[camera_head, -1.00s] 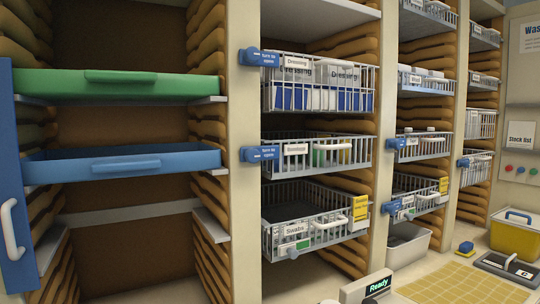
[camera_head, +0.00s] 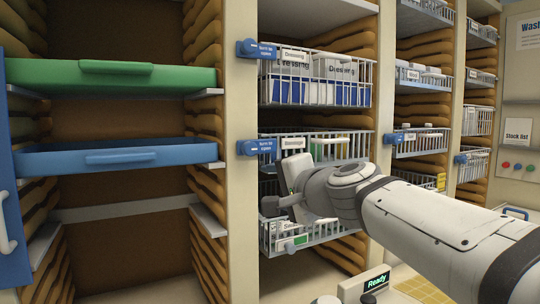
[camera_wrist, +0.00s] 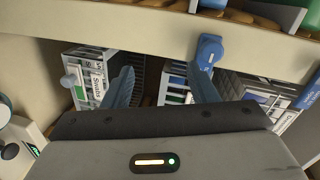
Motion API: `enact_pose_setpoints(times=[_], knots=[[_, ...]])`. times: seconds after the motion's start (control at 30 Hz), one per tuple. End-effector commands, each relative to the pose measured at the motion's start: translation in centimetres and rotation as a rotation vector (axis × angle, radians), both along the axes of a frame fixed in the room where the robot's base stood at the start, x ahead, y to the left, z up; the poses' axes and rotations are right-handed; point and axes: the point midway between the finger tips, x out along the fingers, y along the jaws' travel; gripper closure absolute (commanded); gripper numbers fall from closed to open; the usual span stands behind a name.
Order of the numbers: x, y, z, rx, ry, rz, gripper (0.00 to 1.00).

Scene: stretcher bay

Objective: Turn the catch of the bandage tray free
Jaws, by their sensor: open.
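The bandage tray (camera_head: 345,147) is a wire basket in the middle of the second bay, labelled "Bandage". Its blue catch (camera_head: 256,147) lies level across the post and the tray's left end. In the wrist view, turned on its side, the blue catch (camera_wrist: 210,50) shows on the post just past one fingertip. My gripper (camera_wrist: 163,85) is open and empty, its two blue-grey fingers pointing at the trays, with the bandage tray's wires between them. In the head view my gripper is in front of the bandage and swabs trays and hides parts of both. Finger contact with the catch cannot be told.
The dressing tray (camera_head: 317,90) with its own blue catch (camera_head: 257,49) is above. The swabs tray (camera_head: 308,236) is below. A green tray (camera_head: 115,77) and a blue tray (camera_head: 115,157) fill the left bay. A "Ready" display (camera_head: 375,283) stands at the front.

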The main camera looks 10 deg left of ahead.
Motion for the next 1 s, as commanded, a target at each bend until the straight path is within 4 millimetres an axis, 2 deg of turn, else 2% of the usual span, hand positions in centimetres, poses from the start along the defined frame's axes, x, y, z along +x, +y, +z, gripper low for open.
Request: enact_pose_setpoints(times=[0.03, 0.1, 0.27, 0.7, 1.0], knots=[[0.4, 0.9, 1.9, 0.078, -0.007, -0.007, 0.47], [0.8, 1.5, 3.9, 0.164, -0.009, -0.021, 0.47], [1.4, 2.2, 6.0, 0.259, -0.006, -0.034, 0.47], [6.3, 6.0, 6.1, 0.264, -0.003, -0.032, 0.47], [7.4, 6.8, 6.1, 0.263, -0.005, -0.032, 0.47]])
